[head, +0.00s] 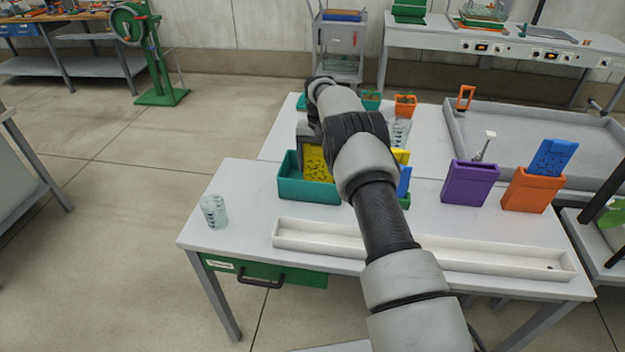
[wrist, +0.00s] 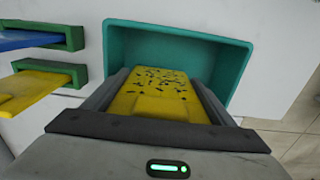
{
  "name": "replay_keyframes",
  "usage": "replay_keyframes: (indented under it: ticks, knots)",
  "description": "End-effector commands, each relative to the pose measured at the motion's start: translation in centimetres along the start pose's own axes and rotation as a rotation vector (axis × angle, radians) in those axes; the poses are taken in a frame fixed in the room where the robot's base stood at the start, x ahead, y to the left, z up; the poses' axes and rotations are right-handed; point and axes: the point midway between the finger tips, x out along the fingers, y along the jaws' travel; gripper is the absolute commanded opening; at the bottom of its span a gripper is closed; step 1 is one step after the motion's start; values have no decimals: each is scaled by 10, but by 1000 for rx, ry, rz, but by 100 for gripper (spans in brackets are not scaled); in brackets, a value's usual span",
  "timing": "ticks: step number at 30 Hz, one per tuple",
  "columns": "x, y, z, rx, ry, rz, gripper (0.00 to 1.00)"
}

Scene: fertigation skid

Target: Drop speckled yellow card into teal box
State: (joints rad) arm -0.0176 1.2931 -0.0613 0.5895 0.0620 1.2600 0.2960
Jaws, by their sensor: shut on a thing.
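The speckled yellow card (wrist: 155,92) is held in my gripper (wrist: 158,90), with dark specks on its far part. In the wrist view its far end reaches over the opening of the teal box (wrist: 235,52). Whether the card touches the box floor cannot be told.
Green holders with a blue card (wrist: 30,40) and a plain yellow card (wrist: 35,88) stand left in the wrist view. A clear jar (head: 213,211), white trough (head: 318,238), purple box (head: 470,184) and orange box (head: 530,191) share the table.

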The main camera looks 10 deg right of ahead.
Motion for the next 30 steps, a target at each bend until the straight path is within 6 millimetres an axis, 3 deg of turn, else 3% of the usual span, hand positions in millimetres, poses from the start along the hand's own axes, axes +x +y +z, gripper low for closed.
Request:
replay_keyframes:
  ticks: [1,4,14,20,30]
  knots:
    - [0,0,0,0,0,0,83]
    - [0,0,0,0,0,0,100]
    - [-6,0,0,0,1,0,100]
    - [-41,0,-1,0,5,-1,100]
    - [-126,0,-1,0,4,-2,100]
